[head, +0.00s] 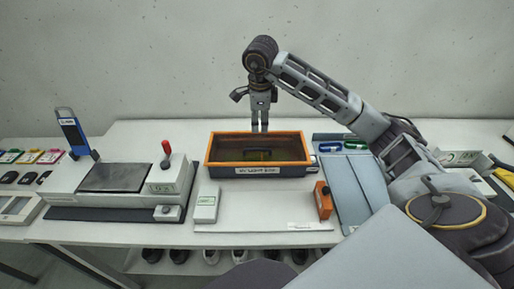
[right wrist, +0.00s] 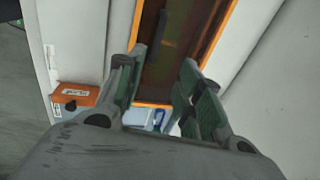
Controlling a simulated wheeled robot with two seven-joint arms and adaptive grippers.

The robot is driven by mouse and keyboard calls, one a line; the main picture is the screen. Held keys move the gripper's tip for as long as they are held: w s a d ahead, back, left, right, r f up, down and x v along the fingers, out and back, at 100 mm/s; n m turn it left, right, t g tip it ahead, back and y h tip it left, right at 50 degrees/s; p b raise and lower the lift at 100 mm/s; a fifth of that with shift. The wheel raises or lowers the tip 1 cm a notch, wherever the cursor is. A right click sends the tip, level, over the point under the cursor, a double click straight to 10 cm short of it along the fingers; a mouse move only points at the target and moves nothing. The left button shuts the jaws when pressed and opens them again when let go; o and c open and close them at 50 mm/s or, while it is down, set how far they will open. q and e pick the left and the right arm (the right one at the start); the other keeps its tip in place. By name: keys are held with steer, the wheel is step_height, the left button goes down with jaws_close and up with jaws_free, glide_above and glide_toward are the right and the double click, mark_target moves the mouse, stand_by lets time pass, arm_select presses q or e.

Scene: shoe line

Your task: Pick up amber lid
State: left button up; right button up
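The amber lid (head: 232,155) is a brownish see-through panel with a dark handle bar. It lies within the orange rim of a dark box (head: 282,171) at the table's middle. The lid also shows in the right wrist view (right wrist: 190,45), with the handle near its upper left. My right gripper (head: 260,129) points down over the back of the box. In the right wrist view its two green-padded fingers (right wrist: 163,82) are apart, with nothing held between them. My left gripper is in neither view.
A grey press-like machine (head: 115,178) with a red lever stands left of the box. A white device (head: 206,205) and an orange block (head: 323,200) stand in front. A blue-grey tray (head: 352,185) lies to the right. A wall is behind.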

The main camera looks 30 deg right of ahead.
glide_above(258, 149)
steer(key=f, duration=0.8)
steer(key=shift+s+d+f+p, duration=0.15)
steer(key=shift+s+p, duration=0.1)
steer(key=shift+p, duration=0.15)
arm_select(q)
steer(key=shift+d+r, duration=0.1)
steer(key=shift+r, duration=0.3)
arm_select(e)
steer(key=shift+f, duration=0.1)
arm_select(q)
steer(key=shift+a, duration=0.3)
arm_select(e)
steer(key=shift+f, duration=0.1)
steer(key=shift+a+f+p, duration=0.2)
steer(key=shift+f+p, duration=0.35)
steer(key=shift+f, duration=1.05)
steer(key=shift+w+d+f, duration=0.1)
steer(key=shift+w+f, duration=0.05)
steer(key=shift+f, duration=0.3)
steer(key=shift+w+d+f, duration=0.1)
steer(key=shift+f, duration=0.35)
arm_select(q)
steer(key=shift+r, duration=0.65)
